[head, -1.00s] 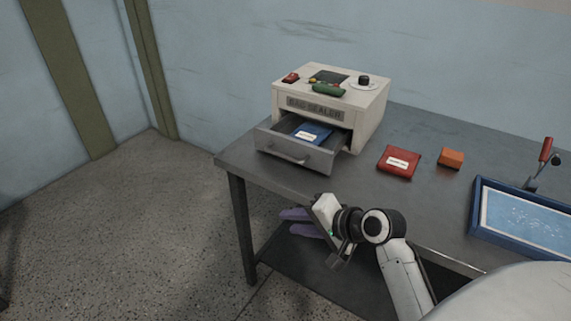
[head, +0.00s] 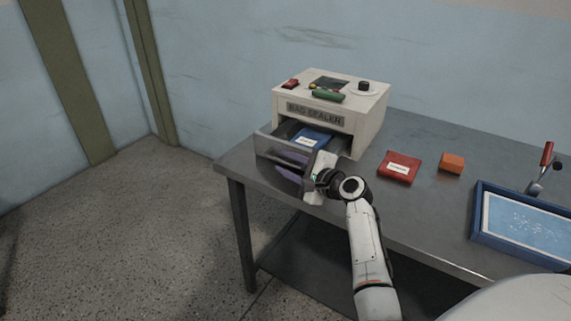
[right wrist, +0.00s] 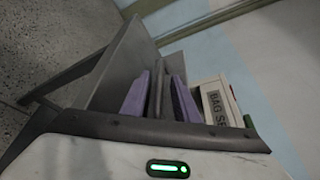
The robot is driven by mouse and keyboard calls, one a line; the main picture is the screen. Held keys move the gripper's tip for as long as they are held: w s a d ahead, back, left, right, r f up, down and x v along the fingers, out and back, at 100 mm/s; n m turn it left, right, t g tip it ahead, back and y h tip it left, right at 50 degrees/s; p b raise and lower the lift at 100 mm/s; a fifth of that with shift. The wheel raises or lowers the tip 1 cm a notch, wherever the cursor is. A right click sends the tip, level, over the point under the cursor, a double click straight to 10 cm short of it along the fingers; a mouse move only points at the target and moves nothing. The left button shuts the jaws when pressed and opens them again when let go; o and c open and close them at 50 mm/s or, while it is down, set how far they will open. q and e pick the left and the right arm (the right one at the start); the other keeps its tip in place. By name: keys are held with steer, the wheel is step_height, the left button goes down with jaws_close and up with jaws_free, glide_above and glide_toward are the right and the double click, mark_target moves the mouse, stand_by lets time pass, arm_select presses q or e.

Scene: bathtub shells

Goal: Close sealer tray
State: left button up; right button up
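The bag sealer (head: 345,122) is a pale box on the table. Its grey tray (head: 267,143) is pulled out at the front, with a blue packet (head: 311,138) inside. My right gripper (head: 291,166) is at the tray's front, its purple fingers in front of the front panel and hiding most of the handle. In the right wrist view the two fingers (right wrist: 160,98) stand apart, with a narrow dark grey part of the tray (right wrist: 156,88) showing between them. I cannot tell if they touch it. My left gripper is not in view.
On the metal table (head: 425,215) a red packet (head: 399,167) and an orange block (head: 451,162) lie right of the sealer. A blue-framed tray (head: 527,223) and a red-handled tool (head: 545,160) are at the far right. The floor left of the table is clear.

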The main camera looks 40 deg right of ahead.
steer(key=shift+w, duration=0.25)
jaws_close()
steer(key=shift+f, duration=0.1)
